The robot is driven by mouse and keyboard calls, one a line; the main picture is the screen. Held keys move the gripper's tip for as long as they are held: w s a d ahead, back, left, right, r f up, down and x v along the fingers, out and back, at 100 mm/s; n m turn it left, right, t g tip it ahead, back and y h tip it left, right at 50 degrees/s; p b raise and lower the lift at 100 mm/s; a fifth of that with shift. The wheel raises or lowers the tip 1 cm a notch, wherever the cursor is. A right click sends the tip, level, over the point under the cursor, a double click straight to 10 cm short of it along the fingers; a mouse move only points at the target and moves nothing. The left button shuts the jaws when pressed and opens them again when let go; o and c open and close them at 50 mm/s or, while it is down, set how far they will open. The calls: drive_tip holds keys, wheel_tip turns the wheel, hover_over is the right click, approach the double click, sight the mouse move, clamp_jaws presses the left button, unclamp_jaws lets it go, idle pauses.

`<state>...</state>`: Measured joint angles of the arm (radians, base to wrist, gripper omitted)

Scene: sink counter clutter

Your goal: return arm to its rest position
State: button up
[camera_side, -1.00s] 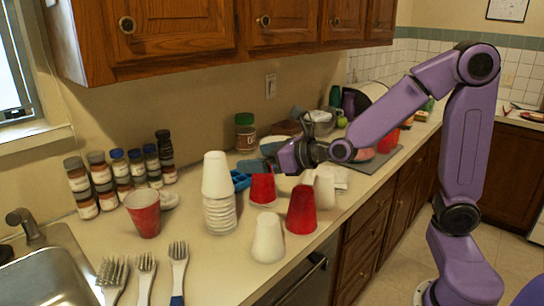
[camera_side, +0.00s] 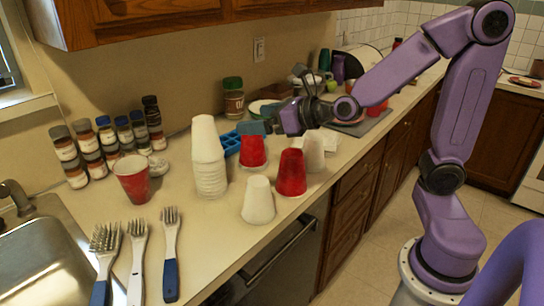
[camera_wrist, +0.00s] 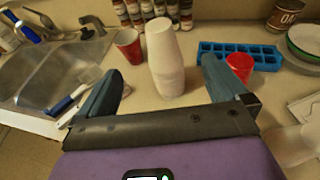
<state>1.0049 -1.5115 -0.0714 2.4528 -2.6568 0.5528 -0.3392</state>
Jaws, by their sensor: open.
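My gripper (camera_side: 268,122) is open and empty above the counter, over the area by the blue ice tray (camera_side: 231,143). In the wrist view my gripper (camera_wrist: 165,92) shows its two blue-grey fingers spread wide with nothing held between them. A tall stack of white cups (camera_side: 209,160) stands to its left in the side view; beyond the fingers, the same stack (camera_wrist: 164,60) shows in the wrist view. A red cup (camera_side: 253,151) stands upside down just below the gripper. Another red cup (camera_side: 291,173) and a white cup (camera_side: 257,201) stand upside down nearer the front edge.
An upright red cup (camera_side: 132,180) stands near several spice jars (camera_side: 108,143). Brushes (camera_side: 171,255) lie beside the sink (camera_side: 45,265). A brown-labelled jar (camera_side: 233,99) stands by the wall. Cabinets (camera_side: 150,20) hang overhead. The air around my arm over the floor is clear.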

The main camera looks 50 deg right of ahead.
drive_tip(key=s+d+f+m+g+h, duration=0.1)
drive_tip(key=s+f+m+g+h, duration=0.2)
drive_tip(key=s+m, duration=0.5)
drive_tip(key=s+d+f+m+g+h, duration=0.2)
drive_tip(key=s+f+m+g, duration=0.15)
drive_tip(key=m, duration=0.75)
drive_tip(key=s+a+f+m+g+y, duration=0.1)
drive_tip(key=s+a+f+m+g, duration=0.1)
drive_tip(key=s, duration=0.6)
drive_tip(key=s+a+f+m+g, duration=0.2)
drive_tip(key=s+m+g, duration=0.3)
drive_tip(key=s, duration=0.3)
drive_tip(key=shift+a+y, duration=0.4)
